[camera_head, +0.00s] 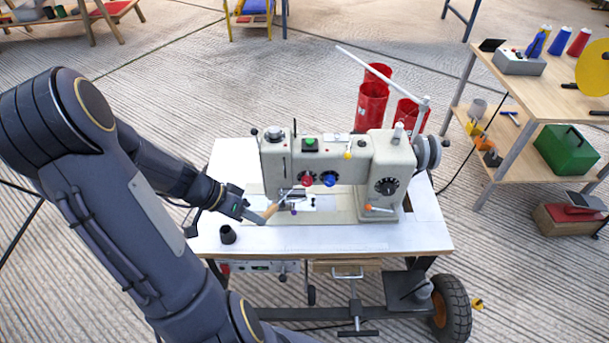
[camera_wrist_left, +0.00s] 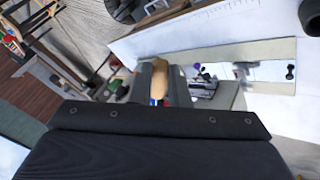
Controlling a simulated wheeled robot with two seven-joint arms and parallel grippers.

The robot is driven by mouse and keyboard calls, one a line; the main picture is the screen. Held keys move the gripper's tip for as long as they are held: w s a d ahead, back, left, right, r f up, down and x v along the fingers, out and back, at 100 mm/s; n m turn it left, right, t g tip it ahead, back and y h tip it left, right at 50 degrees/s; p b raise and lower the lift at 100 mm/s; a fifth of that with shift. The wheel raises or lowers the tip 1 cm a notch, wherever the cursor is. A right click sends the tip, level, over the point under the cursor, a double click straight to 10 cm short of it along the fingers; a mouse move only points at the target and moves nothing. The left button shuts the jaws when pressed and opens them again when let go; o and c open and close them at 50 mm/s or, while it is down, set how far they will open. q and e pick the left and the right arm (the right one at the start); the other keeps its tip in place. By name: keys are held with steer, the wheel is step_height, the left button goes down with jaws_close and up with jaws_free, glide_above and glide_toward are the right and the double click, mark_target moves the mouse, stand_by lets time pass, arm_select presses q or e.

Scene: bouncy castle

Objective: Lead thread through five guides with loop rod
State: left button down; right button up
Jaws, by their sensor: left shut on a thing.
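The cream sewing machine (camera_head: 335,155) stands on a white-topped table (camera_head: 310,238). It has a red and a blue knob on its front and a black dial on its right column. My left gripper (camera_head: 259,212) is in front of the machine's left end, shut on the wooden handle of the loop rod (camera_head: 271,210). The rod's thin end points up and right towards the needle area. In the left wrist view the handle (camera_wrist_left: 160,72) sits between the fingers (camera_wrist_left: 159,85). The thread and the separate guides are too small to make out. My right gripper is not in view.
Red cylinders (camera_head: 372,103) stand behind the machine. A wooden bench (camera_head: 545,90) with coloured cones and a green case (camera_head: 566,150) is on the right. The table's front strip is mostly clear.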

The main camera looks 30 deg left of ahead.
arm_select(q)
steer(key=s+a+r, duration=0.2)
steer(key=s+a, duration=0.2)
steer(key=a, duration=0.1)
steer(key=shift+w+d+r+p, duration=0.15)
steer(key=shift+w+p, duration=0.25)
steer(key=shift+w, duration=1)
steer(key=shift+w+d+r+p, duration=0.1)
steer(key=shift+w+r+p, duration=0.25)
steer(key=shift+w, duration=1)
steer(key=shift+f, duration=0.1)
steer(key=shift+b, duration=0.4)
steer(key=shift+s+a+f+b, duration=0.15)
steer(key=shift+s+b, duration=0.1)
steer(key=shift+s, duration=0.6)
steer(key=shift+s+a+b, duration=0.1)
steer(key=shift+s+b, duration=0.1)
steer(key=shift+s, duration=0.6)
steer(key=shift+s+a+f+b, duration=0.15)
steer(key=shift+s+b, duration=0.1)
steer(key=shift+s, duration=0.6)
